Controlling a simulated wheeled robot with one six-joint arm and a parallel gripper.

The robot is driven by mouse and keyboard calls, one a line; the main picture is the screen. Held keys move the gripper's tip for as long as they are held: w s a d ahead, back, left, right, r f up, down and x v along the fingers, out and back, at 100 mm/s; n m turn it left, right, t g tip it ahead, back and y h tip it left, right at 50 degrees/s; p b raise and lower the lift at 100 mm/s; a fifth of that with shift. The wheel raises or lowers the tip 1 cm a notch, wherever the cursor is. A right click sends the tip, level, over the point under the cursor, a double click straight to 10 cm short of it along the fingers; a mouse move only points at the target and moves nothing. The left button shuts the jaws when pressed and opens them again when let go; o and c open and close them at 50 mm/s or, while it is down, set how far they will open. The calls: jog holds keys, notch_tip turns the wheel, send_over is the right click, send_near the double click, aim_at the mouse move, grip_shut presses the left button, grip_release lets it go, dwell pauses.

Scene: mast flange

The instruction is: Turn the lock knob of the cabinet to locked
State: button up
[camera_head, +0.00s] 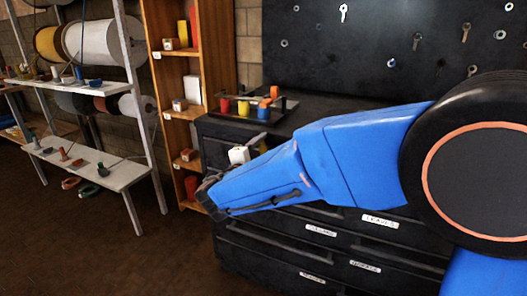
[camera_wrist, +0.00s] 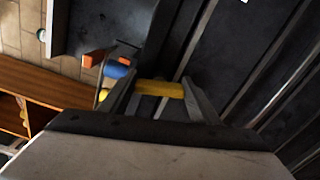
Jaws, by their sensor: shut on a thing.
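The dark cabinet (camera_head: 275,265) has several drawers with white labels and long handles; its dark front also shows in the wrist view (camera_wrist: 225,55). My gripper (camera_head: 207,196) is at the cabinet's left front edge in the head view. In the wrist view my gripper (camera_wrist: 160,92) has its two fingers on either side of a yellow bar-shaped knob (camera_wrist: 160,88), which appears to be the lock knob, and is shut on it. The bar lies crosswise between the fingers. The knob is hidden in the head view, and I cannot read any lock marking.
A tray (camera_head: 286,105) with coloured pieces stands on the cabinet top. A wooden shelf (camera_head: 158,75) stands left of the cabinet, and a white rack with spools (camera_head: 100,43) further left. A dark tool board (camera_head: 385,50) hangs behind. Open floor (camera_head: 120,265) lies at lower left.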

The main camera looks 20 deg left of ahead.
jog(key=shift+f+m, duration=0.15)
jog(key=shift+m, duration=1.05)
jog(key=o, duration=1)
jog(key=shift+o, duration=0.2)
jog(key=s+a, duration=0.1)
jog(key=s, duration=1.6)
jog(key=shift+s+a, duration=0.15)
jog(key=shift+s, duration=0.1)
jog(key=shift+m, duration=0.3)
